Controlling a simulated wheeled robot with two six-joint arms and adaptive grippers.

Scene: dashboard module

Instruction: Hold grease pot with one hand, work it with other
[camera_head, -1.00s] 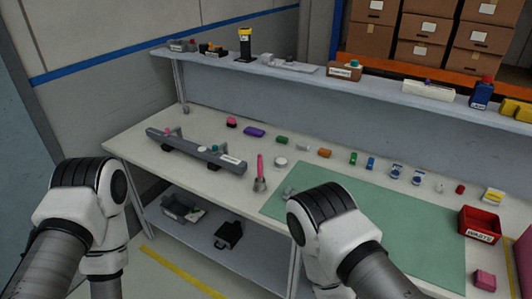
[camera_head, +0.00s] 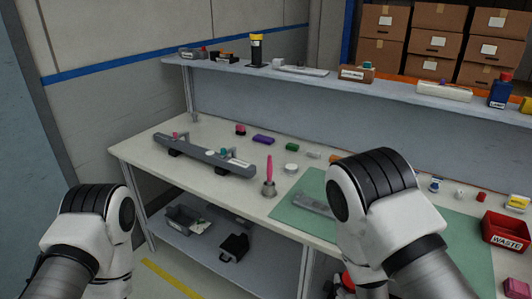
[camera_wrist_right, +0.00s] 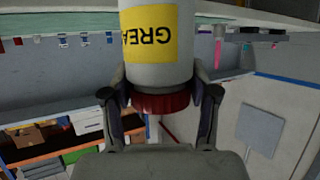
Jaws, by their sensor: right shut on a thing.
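The grease pot (camera_wrist_right: 158,62) is white with a yellow label reading "GREA" and a dark red lid (camera_wrist_right: 160,103). It fills the upper middle of the right wrist view, which appears upside down; its far end is cut off. My right gripper (camera_wrist_right: 162,92) is shut on the pot, with its two fingers on either side of the lid. I cannot tell whether the pot touches a surface.
A raised shelf (camera_head: 215,65) runs behind. The front left bench top is fairly clear.

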